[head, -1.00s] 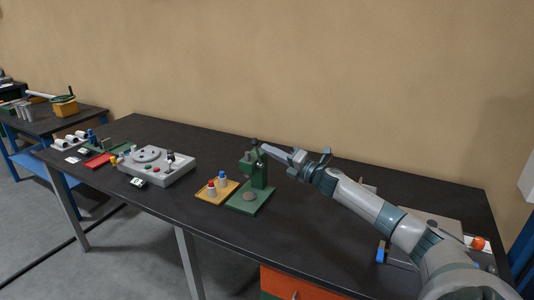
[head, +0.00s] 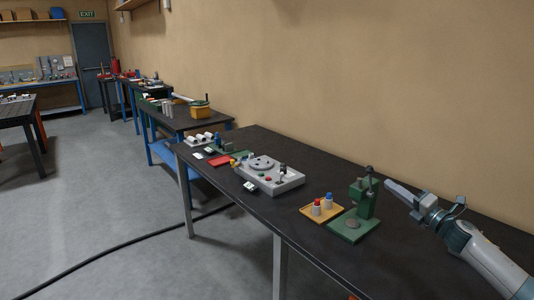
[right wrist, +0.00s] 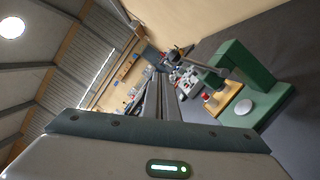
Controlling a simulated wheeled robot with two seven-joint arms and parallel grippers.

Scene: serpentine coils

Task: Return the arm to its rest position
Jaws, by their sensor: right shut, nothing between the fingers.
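My right gripper (head: 390,184) is shut and empty. In the head view it is raised over the black workbench, just right of the green arbor press (head: 362,203), with a gap between its fingertips and the press. In the right wrist view the closed fingers (right wrist: 160,95) point away, and the green press (right wrist: 254,84) stands to their right. My right arm reaches in from the lower right of the head view. My left gripper does not show in any view.
Left of the press stand a yellow tray (head: 307,211) with red- and blue-topped bottles and a grey fixture box (head: 287,183). A red tray (head: 221,160) lies farther along the black workbench (head: 270,222). A cable (head: 110,252) crosses the open floor.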

